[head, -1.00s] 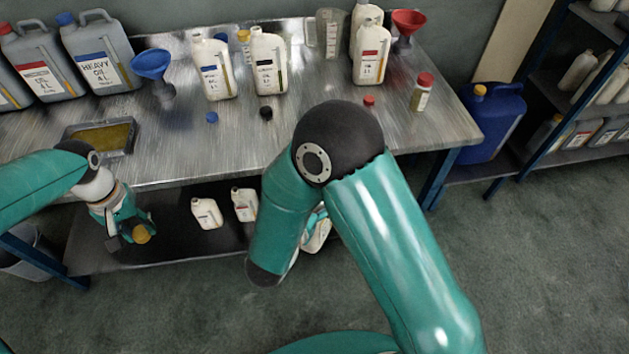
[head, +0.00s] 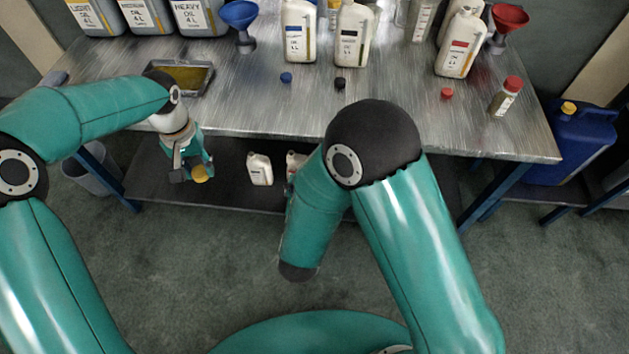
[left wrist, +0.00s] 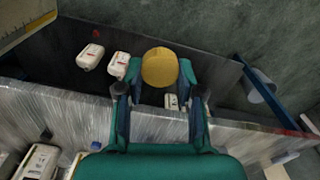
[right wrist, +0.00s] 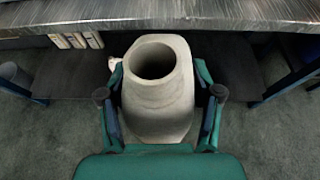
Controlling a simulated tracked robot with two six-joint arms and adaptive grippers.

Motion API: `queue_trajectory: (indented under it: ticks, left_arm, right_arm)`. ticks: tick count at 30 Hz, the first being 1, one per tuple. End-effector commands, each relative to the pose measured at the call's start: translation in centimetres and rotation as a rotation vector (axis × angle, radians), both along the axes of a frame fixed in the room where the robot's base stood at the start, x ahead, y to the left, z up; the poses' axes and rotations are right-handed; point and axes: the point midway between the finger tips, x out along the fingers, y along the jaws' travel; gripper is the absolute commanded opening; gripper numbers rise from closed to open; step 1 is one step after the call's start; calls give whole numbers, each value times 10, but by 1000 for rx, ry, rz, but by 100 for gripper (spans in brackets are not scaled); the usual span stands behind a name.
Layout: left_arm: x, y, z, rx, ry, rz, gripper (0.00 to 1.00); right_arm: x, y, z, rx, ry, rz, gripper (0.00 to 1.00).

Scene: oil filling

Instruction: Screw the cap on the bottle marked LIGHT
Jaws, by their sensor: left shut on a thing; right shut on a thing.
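My left gripper (head: 190,176) is shut on a yellow cap (head: 200,173), in front of the bench's front edge. The cap also shows between the fingers in the left wrist view (left wrist: 160,67). My right gripper (right wrist: 160,88) is shut around a pale beige bottle (right wrist: 158,108) in the right wrist view. The bottle's round mouth is open and faces the camera. No label shows on it, so I cannot tell its marking. In the head view my right arm hides this bottle and the right gripper. The cap and the bottle are apart.
The metal bench (head: 250,105) carries large grey jugs (head: 195,20), white bottles (head: 299,32), funnels (head: 240,18), loose caps and an amber tray (head: 212,80). Small white bottles (head: 260,168) stand on the lower shelf. The floor in front is clear.

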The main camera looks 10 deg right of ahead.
Motion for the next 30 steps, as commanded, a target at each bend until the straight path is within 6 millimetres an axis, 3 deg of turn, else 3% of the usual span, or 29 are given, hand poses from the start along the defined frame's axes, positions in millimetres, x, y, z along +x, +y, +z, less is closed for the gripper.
queue_trajectory:
  ticks: [10,14,20,30]
  left_arm:
    - [-8,2,2,-4,8,-16,27]
    - [-13,-9,17,-8,12,-40,27]
    - [-15,-65,45,-10,19,-151,27]
    - [-36,-184,90,-10,33,-377,27]
  right_arm:
    - [0,0,1,0,-2,-1,0]
    - [0,0,1,1,-2,-2,0]
    - [1,0,1,0,-3,-3,0]
    - [1,0,1,0,-3,-3,0]
